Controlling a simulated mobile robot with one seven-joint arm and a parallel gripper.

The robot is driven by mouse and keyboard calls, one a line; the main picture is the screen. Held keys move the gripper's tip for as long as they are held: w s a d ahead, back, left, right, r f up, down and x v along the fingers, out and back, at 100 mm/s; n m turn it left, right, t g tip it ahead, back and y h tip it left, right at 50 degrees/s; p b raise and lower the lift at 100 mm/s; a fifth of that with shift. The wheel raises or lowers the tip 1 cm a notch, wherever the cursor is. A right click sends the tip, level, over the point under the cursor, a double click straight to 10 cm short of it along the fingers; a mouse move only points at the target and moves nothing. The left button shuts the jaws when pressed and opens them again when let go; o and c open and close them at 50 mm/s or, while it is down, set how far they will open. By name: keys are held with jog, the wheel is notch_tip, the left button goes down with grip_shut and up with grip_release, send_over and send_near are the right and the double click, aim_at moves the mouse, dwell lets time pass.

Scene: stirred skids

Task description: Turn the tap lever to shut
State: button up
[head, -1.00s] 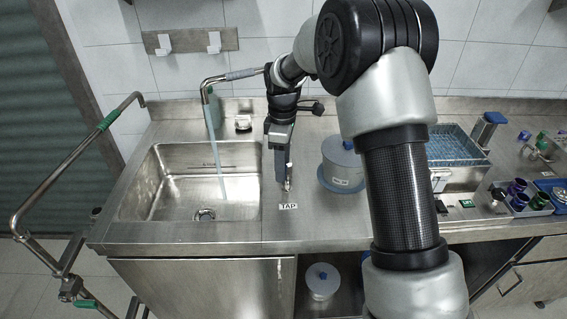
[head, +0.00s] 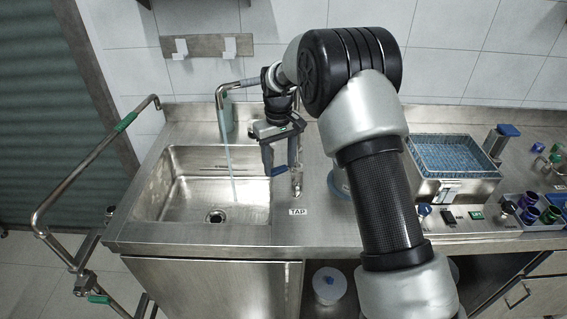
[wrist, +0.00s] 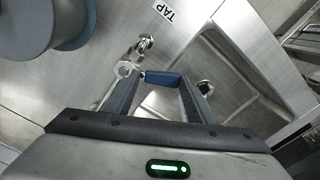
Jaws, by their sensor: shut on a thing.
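My gripper (head: 281,170) is over the counter just right of the sink, pointing down beside the tap fitting. In the wrist view my gripper (wrist: 163,80) has its two fingers spread around a short blue bar, which appears to be the tap lever (wrist: 162,78). The chrome tap body (wrist: 136,54) is close beside the left finger, near the TAP label (wrist: 167,12). The label also shows in the head view (head: 298,212). Water (head: 230,160) runs from the bent spout (head: 222,92) into the sink. The fingers partly hide the lever in the head view.
The steel sink (head: 165,180) is left of my gripper. A blue-grey round container (wrist: 35,25) stands on the counter on the other side, mostly hidden by my arm in the head view. A blue rack basket (head: 450,155) and coloured vials (head: 530,213) are farther right.

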jog(key=shift+w+a+f+m+p, duration=0.1)
jog(key=shift+w+a+m+p, duration=0.25)
jog(key=shift+m, duration=0.7)
jog(key=shift+w+a+f+m+p, duration=0.15)
jog(key=shift+w+m, duration=0.35)
jog(key=shift+m, duration=0.5)
jog(key=shift+w+a+f+m+p, duration=0.1)
jog(key=shift+w+a+m+p, duration=0.25)
jog(key=shift+m, duration=0.7)
jog(key=shift+w, duration=0.15)
jog(key=o, duration=1.4)
jog(key=shift+w, duration=0.15)
jog(key=shift+c, duration=0.2)
jog(key=shift+d, duration=0.1)
jog(key=shift+r, duration=0.15)
notch_tip(320, 180, up, 17)
jog(key=shift+r, duration=0.2)
